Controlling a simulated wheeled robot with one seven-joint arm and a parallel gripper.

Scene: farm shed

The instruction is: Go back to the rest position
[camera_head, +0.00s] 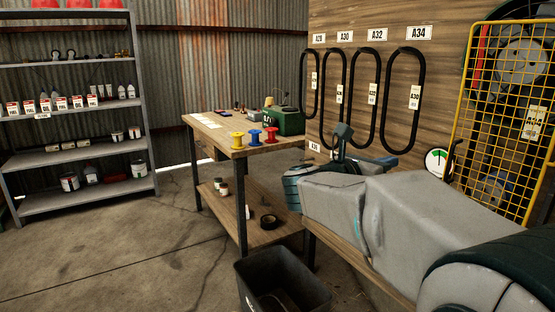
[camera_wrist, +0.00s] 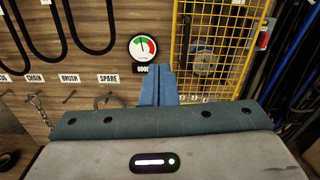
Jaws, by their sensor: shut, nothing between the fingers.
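My gripper (camera_head: 342,132) shows in the head view at the end of my grey arm, in front of the wooden wall with the hanging belts. In the wrist view my gripper (camera_wrist: 156,72) is also shut, with nothing between the blue-grey fingers. Past the fingertips are a round gauge (camera_wrist: 142,46) and a yellow mesh guard (camera_wrist: 222,40). My gripper touches nothing that I can see. My arm hides part of the wall and bench behind it.
A workbench (camera_head: 215,136) with yellow, blue and red spools and a green box (camera_head: 288,121) stands left of my gripper. A black bin (camera_head: 248,287) stands on the floor in front. A metal shelf (camera_head: 75,156) is at far left. The concrete floor between is clear.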

